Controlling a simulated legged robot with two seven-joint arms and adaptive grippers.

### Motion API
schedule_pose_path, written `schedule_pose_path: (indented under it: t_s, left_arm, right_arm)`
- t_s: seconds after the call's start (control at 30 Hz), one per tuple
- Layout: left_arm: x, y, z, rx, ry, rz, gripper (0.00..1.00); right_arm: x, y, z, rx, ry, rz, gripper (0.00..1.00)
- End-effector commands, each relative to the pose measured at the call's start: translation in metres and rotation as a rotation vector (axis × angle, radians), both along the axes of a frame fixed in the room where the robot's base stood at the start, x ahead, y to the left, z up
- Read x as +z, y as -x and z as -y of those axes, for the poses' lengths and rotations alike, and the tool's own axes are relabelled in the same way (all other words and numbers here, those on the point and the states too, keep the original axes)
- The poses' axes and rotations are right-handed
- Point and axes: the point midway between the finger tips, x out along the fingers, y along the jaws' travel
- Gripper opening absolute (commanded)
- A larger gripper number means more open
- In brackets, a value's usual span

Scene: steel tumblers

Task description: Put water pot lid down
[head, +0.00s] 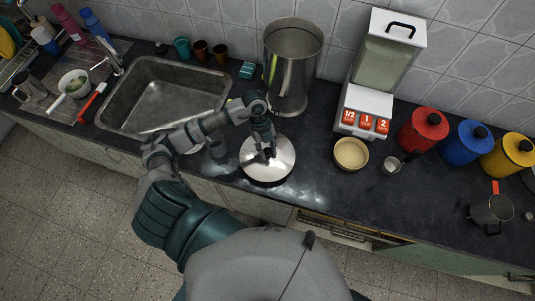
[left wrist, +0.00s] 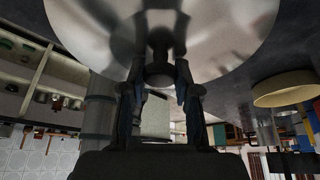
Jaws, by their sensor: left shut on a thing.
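The water pot lid (head: 282,168) is a round, shiny steel disc at the front of the dark counter, near its edge. My left gripper (head: 266,150) is above it, shut on its knob. In the left wrist view the lid (left wrist: 225,30) fills the top, with its dark knob between the fingers of my left gripper (left wrist: 160,72). I cannot tell whether the lid touches the counter. The tall steel water pot (head: 290,85) stands open behind it by the wall. My right gripper is not in view.
A sink (head: 140,120) lies left of the lid. A tan bowl (head: 350,153), a small metal cup (head: 390,165) and a grain dispenser (head: 372,100) stand to the right, with red, blue and yellow canisters (head: 421,133) further right. Bare counter (head: 325,195) lies right of the lid.

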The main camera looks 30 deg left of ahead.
Motion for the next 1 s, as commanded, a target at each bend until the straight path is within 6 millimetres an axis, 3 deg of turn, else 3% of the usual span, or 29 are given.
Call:
schedule_pose_path:
  t_s: [0.2, 0.4, 0.43, 0.53, 0.87, 1.0]
  left_arm:
    - [-0.03, 0.001, 0.001, 0.001, 0.001, -0.005, 0.0]
    - [-0.032, 0.001, 0.0, 0.0, 0.0, -0.001, 0.0]
    - [-0.033, 0.001, 0.0, 0.0, 0.0, -0.001, 0.34]
    - [-0.033, 0.001, 0.0, 0.0, 0.0, -0.001, 0.56]
    - [-0.031, 0.0, -0.001, 0.001, -0.001, -0.001, 0.56]
    - [-0.015, -0.004, -0.007, 0.001, -0.002, 0.002, 0.56]
  right_arm:
    - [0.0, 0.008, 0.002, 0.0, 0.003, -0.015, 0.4]
    - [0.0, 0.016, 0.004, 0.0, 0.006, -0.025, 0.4]
    - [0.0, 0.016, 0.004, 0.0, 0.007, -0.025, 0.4]
    - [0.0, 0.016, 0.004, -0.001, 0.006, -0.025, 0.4]
    - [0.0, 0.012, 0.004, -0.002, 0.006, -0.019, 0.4]
    - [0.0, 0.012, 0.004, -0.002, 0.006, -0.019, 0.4]
